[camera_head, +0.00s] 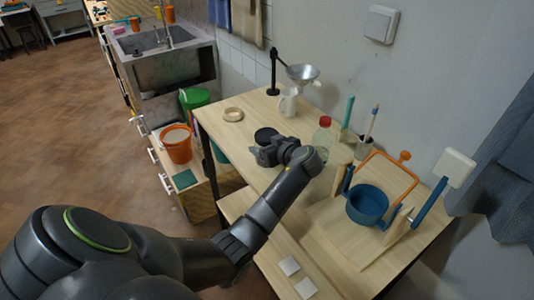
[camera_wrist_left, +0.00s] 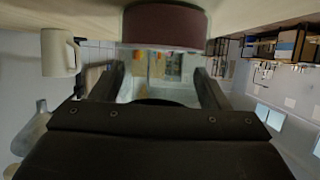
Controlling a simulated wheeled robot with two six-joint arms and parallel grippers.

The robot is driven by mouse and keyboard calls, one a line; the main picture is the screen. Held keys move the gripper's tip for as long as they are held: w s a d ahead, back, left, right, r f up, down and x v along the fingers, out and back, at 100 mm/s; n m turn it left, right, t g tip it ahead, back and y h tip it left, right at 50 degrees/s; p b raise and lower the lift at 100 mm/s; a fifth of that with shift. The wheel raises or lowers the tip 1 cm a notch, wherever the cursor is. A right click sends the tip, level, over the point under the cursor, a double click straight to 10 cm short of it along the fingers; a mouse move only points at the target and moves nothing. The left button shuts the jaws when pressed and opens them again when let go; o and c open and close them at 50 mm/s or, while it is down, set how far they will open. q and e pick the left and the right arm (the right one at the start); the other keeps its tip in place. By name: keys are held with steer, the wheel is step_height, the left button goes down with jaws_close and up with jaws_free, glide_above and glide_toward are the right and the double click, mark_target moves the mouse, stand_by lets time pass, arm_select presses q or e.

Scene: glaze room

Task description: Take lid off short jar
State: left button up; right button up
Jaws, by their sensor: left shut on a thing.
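The short jar shows close in the left wrist view, which is upside down. It has a clear glass body and a dark red-brown band of contents (camera_wrist_left: 165,27) towards the wooden tabletop. Its dark round lid shows as a black disc (camera_head: 265,136) in the head view, and a dark edge of it (camera_wrist_left: 160,102) shows between the fingers in the wrist view. My left gripper (camera_head: 268,154) is at the jar's top, one finger on each side, shut on the lid. The palm hides most of the lid there. My right gripper is not in view.
A white mug (camera_head: 288,101), a funnel on a stand (camera_head: 302,73) and a wooden ring (camera_head: 233,114) stand behind. A red-capped bottle (camera_head: 325,122) is to the right, near a blue pot (camera_head: 367,204). An orange bucket (camera_head: 177,144) is left, below the tabletop. The tabletop's back-left part is fairly clear.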

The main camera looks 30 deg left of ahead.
arm_select(q)
steer(key=shift+r, duration=0.1)
step_height(320, 180, up, 10)
steer(key=shift+b, duration=0.85)
steer(key=o, duration=0.7)
steer(key=c, duration=0.9)
steer(key=shift+c, duration=0.2)
